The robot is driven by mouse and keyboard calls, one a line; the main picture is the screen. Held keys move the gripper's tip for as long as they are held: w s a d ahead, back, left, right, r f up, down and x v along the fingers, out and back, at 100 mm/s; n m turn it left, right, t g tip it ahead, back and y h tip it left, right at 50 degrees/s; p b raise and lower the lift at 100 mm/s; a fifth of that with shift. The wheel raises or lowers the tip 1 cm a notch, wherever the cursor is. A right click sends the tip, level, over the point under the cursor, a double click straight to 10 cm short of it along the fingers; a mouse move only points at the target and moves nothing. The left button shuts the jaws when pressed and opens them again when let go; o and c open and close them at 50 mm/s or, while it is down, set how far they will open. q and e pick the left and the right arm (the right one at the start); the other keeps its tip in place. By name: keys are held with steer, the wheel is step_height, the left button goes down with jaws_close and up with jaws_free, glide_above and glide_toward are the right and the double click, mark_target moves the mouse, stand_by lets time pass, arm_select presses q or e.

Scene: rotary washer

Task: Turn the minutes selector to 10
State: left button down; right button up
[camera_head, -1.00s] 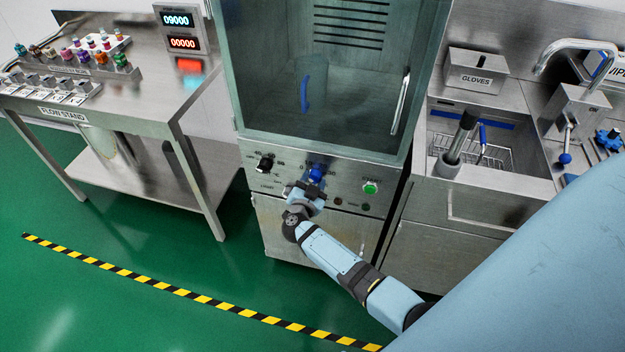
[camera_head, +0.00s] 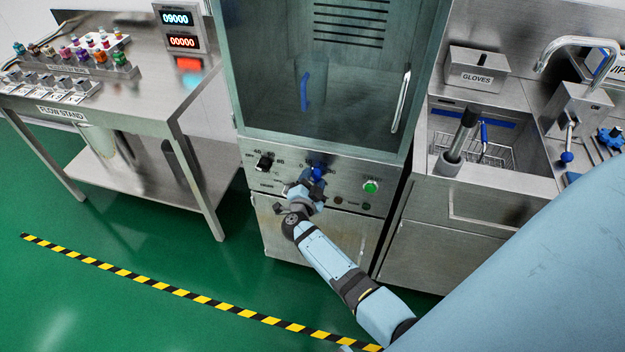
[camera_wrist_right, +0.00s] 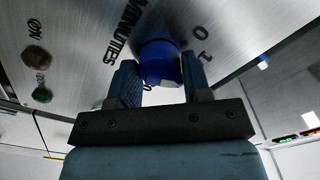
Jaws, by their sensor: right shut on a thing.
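The minutes selector is a blue knob (camera_head: 317,173) on the steel washer's front panel, with its number scale partly covered by my gripper. In the right wrist view the blue knob (camera_wrist_right: 160,62) sits between the two fingers, beside the printed word MINUTES. My right gripper (camera_head: 308,182) reaches it from below and is shut on the knob; its fingers also show in the right wrist view (camera_wrist_right: 160,85). The knob's pointer and the exact number it is set to cannot be read. My left gripper is not in view.
A black temperature knob (camera_head: 265,163) is left of the blue knob, and a green start button (camera_head: 371,186) is right of it. The glass washer door (camera_head: 345,90) is above. A flow stand (camera_head: 150,110) stands at left, a sink (camera_head: 510,165) at right.

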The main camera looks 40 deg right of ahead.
steer(key=o, duration=0.9)
steer(key=shift+d, duration=0.1)
